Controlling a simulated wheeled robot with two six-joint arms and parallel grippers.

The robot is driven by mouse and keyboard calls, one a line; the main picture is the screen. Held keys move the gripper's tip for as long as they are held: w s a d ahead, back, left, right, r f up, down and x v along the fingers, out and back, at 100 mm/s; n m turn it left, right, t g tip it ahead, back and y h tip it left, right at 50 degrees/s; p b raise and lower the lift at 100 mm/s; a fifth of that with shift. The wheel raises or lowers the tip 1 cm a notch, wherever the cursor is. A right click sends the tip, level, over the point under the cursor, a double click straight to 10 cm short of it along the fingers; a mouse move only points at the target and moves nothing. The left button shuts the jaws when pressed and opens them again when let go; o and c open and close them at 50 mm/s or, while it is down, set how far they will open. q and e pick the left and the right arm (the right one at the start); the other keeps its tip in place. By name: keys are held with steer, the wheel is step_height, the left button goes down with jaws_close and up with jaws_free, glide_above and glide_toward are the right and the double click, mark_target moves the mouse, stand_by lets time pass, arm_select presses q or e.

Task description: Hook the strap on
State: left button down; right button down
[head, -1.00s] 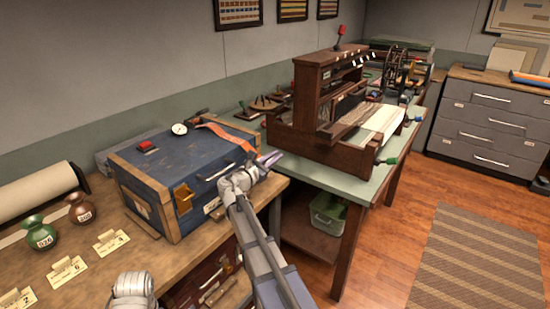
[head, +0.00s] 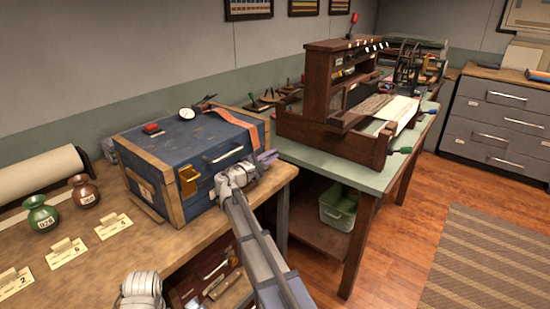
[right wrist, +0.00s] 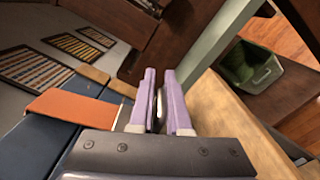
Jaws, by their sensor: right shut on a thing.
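An orange strap (head: 236,120) lies across the lid of a blue chest (head: 190,137) with wooden edging and reaches over its right front edge. My right gripper (head: 266,157) is just off the chest's right front corner, at the strap's free end. In the right wrist view the strap (right wrist: 78,105) runs in from the left to the purple fingers (right wrist: 160,100). They are shut on a small light end piece that looks like the strap's. The fingers mostly hide it. A brass-coloured fitting (head: 188,176) is on the chest's front. My left gripper is out of view.
A wooden loom (head: 330,110) stands on the green table (head: 350,178) beyond. A round dial (head: 187,114) and a small red block (head: 152,129) lie on the lid. Two vases (head: 42,215) and number cards stand on the left. A green tub (head: 338,212) is under the table.

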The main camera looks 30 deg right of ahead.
steer(key=shift+w+a+f, duration=0.15)
steer(key=shift+w+f, duration=0.1)
steer(key=shift+f, duration=0.1)
steer(key=shift+a, duration=0.1)
stand_by(0.3)
steer(key=c, duration=0.9)
jaws_free()
steer(key=shift+w, duration=0.15)
steer(key=shift+v, duration=3.9)
